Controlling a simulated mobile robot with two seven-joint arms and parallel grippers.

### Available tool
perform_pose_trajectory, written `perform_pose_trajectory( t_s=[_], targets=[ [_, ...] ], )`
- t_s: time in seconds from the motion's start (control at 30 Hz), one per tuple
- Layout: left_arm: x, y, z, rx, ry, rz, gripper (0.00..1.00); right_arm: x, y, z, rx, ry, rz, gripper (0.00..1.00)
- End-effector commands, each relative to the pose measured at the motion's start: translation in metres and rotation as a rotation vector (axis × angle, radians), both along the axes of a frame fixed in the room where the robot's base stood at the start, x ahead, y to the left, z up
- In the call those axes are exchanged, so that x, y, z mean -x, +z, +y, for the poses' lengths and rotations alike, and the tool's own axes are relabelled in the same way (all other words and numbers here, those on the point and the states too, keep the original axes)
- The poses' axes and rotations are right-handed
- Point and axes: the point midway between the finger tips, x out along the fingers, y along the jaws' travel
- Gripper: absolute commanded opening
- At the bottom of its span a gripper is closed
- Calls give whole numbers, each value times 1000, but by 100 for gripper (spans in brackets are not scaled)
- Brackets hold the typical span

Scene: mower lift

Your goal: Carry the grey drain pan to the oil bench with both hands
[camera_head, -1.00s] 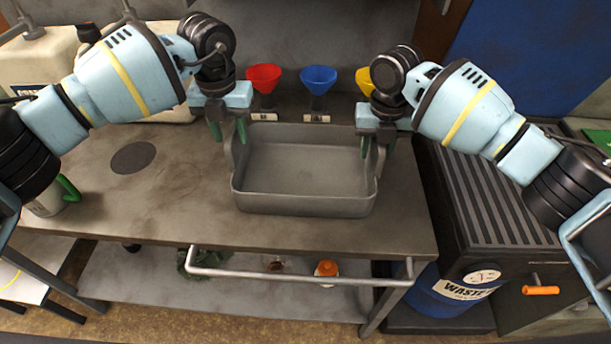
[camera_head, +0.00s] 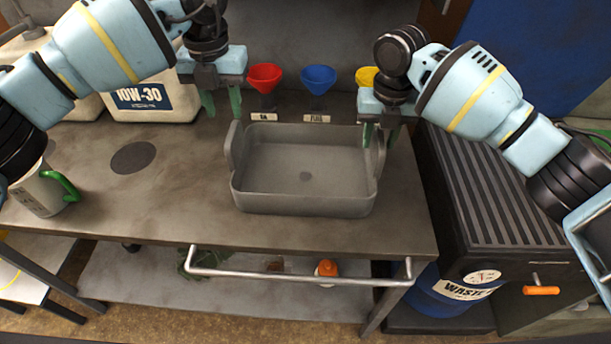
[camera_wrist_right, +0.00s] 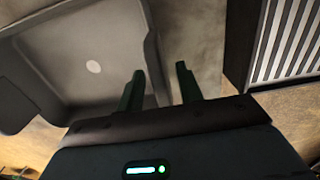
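The grey drain pan (camera_head: 305,203) sits flat on the bench top, with a raised handle at its left and right ends. My left gripper (camera_head: 222,108) is open and empty, above and left of the pan's left handle, apart from it. My right gripper (camera_head: 380,136) is open at the pan's right handle, its fingers apart near the handle's top. In the right wrist view the right gripper (camera_wrist_right: 160,88) has its left finger over the pan's wall (camera_wrist_right: 152,50) and its right finger over the bench. I cannot tell whether it touches the pan. The oil bench cannot be told apart by name.
Red (camera_head: 265,76), blue (camera_head: 319,78) and yellow (camera_head: 366,76) funnels stand behind the pan. A ridged black unit (camera_head: 495,195) and a blue waste drum (camera_head: 445,290) are at right. The bench's left-middle is clear.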

Motion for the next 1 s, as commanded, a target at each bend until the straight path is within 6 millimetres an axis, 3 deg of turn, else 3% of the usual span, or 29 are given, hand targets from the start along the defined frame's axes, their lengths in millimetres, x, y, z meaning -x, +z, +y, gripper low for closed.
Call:
perform_pose_trajectory(
  t_s=[0.2, 0.4, 0.6, 1.0],
  targets=[
    [0, 0, 0, 0, 0, 0, 36, 1, 46, 1, -2, 1, -3, 36],
    [0, 0, 0, 0, 0, 0, 36, 2, 74, 0, -1, 0, -1, 36],
    [0, 0, 0, 0, 0, 0, 36, 2, 85, 0, -1, 0, 0, 36],
    [0, 0, 0, 0, 0, 0, 36, 3, 86, 0, -1, 0, 0, 36]
  ],
)
